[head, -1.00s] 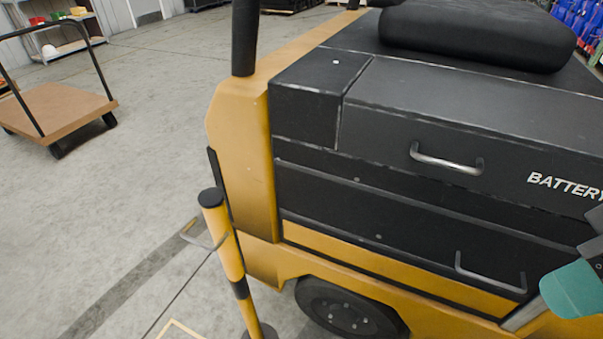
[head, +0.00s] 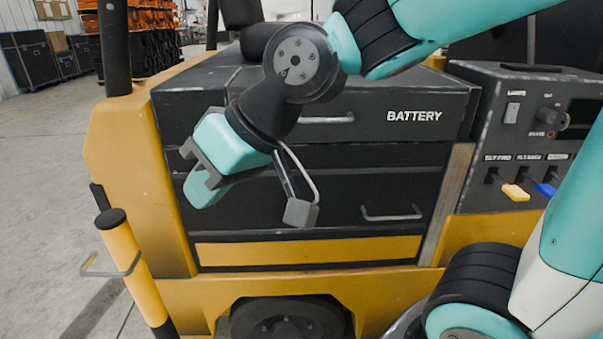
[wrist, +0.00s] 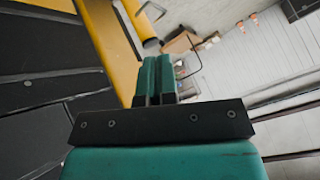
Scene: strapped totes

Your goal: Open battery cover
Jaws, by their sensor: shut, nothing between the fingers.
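The battery cover (head: 372,132) is a black panel with white BATTERY lettering on the yellow vehicle, and it looks closed. Its metal bar handle (head: 335,118) is partly hidden behind my arm. My gripper (head: 205,190) shows in front of the left part of the black panels, lower and left of that handle. It touches no handle. In the wrist view its teal fingers (wrist: 155,72) are together with nothing between them. They point past the yellow bodywork toward the floor, and the black panels lie at the left.
A lower black panel has a second bar handle (head: 392,215). A control box (head: 525,150) with coloured levers stands at the right. A yellow-black post (head: 135,262) stands at the front left. Open floor (head: 48,180) lies left of the vehicle.

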